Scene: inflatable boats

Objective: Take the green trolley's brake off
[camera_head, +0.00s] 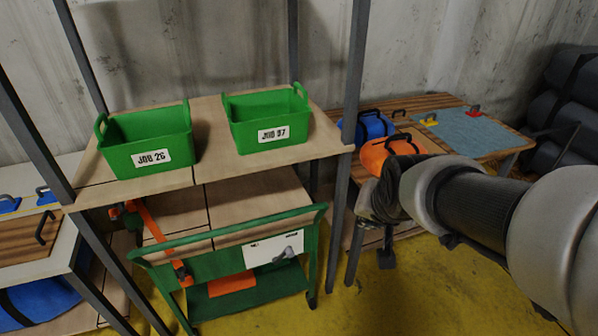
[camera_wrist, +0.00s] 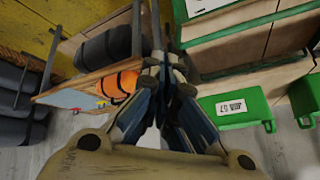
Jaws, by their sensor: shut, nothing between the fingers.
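The green trolley (camera_head: 310,265) stands low on the yellow floor in the head view, below the shelf with the green tubs. It has a green push bar, a white card with a grey picture, and orange parts at its left and on its lower panel. I cannot tell which part is the brake. Part of the trolley (camera_wrist: 228,22) shows at the top of the wrist view. My gripper (camera_wrist: 167,62) is shut and empty, right of the orange bag in the wrist view. In the head view my arm reaches in from the right, and the fingers are not clear.
Dark rack posts (camera_head: 346,160) rise near the trolley. An orange bag (camera_head: 392,153) and a blue one (camera_head: 368,126) lie on the right bench. Yellow floor is open right of the trolley.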

